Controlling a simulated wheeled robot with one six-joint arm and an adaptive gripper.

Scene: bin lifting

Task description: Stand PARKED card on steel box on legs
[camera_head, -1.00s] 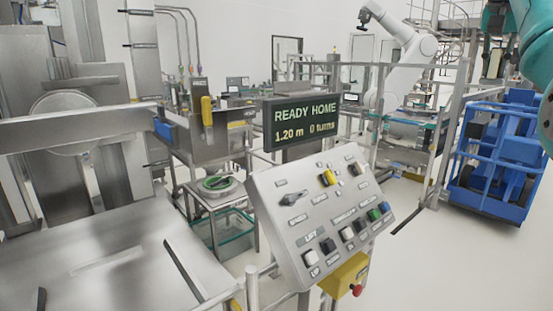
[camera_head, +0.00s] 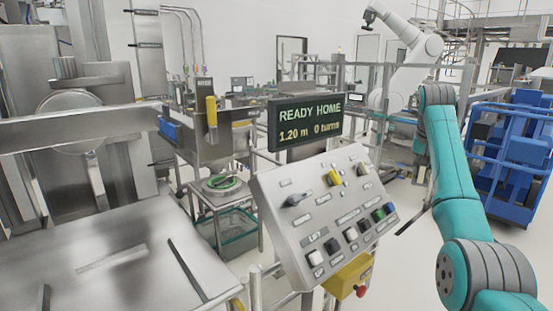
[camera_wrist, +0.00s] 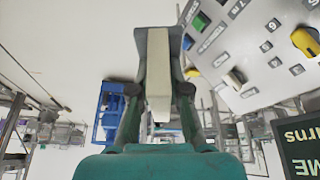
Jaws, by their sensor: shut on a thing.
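My gripper (camera_wrist: 160,70) shows in the wrist view, shut on a pale, narrow, card-like thing (camera_wrist: 158,98). It is seen nearly edge-on, and no PARKED lettering can be read on it. In the head view my teal arm rises at the right; my gripper and the held thing cannot be made out there. A steel box on legs (camera_head: 208,150) stands left of centre in the head view, with a yellow handle-like part on its front. It is well left of my arm and apart from it.
A tilted control panel (camera_head: 325,215) stands in the middle foreground, under a display (camera_head: 305,122) reading READY HOME, 1.20 m, 0 turns. A small stand (camera_head: 222,195) carries a green ring. A blue caged machine (camera_head: 510,150) is at right; a white robot arm (camera_head: 405,60) stands behind.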

